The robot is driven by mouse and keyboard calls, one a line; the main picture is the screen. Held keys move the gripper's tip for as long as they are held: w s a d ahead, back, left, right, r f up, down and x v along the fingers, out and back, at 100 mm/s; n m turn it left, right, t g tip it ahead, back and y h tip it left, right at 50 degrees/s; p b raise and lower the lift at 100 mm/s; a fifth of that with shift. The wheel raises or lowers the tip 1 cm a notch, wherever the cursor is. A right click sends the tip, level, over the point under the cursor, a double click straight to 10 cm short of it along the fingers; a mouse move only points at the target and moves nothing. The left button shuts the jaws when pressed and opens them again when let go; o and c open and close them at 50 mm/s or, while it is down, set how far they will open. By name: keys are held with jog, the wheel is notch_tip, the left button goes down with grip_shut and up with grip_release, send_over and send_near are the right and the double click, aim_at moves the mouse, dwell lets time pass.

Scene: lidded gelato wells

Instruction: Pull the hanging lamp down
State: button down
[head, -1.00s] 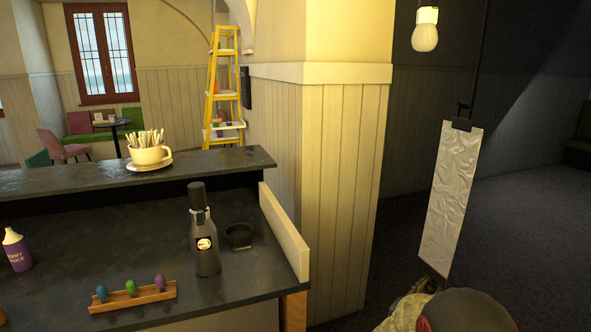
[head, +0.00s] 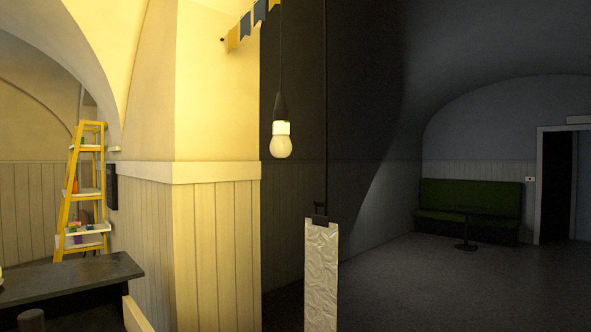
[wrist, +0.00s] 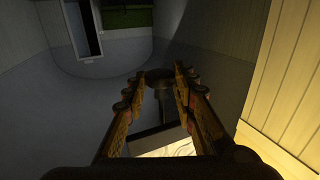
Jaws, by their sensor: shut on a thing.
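A pale bulb lamp (head: 281,140) with a dark socket hangs on a cord in the middle of the head view. Right of it and lower, a long crinkled white panel (head: 321,275) hangs upright from its own cord by a dark clip; its lower end is out of that view. In the wrist view, a pale surface with a black edge (wrist: 165,140), apparently this panel, shows between my fingers. A dark stem runs from it to a round dark knob (wrist: 159,76). My gripper (wrist: 158,80) is around this dark piece; the exact contact is too dark to see.
A yellow ladder shelf (head: 84,190) stands far left. The dim floor to the right is open up to a small table (head: 466,225) and green bench (head: 470,200).

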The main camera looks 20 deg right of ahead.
jog(key=shift+w+r, duration=0.1)
jog(key=shift+r, duration=0.2)
jog(key=c, duration=1.8)
grip_release()
jog(key=shift+r, duration=0.15)
jog(key=o, duration=0.3)
jog(key=shift+o, duration=0.2)
jog(key=shift+a, duration=0.15)
jog(key=shift+p+v, duration=0.65)
jog(key=shift+v, duration=2.3)
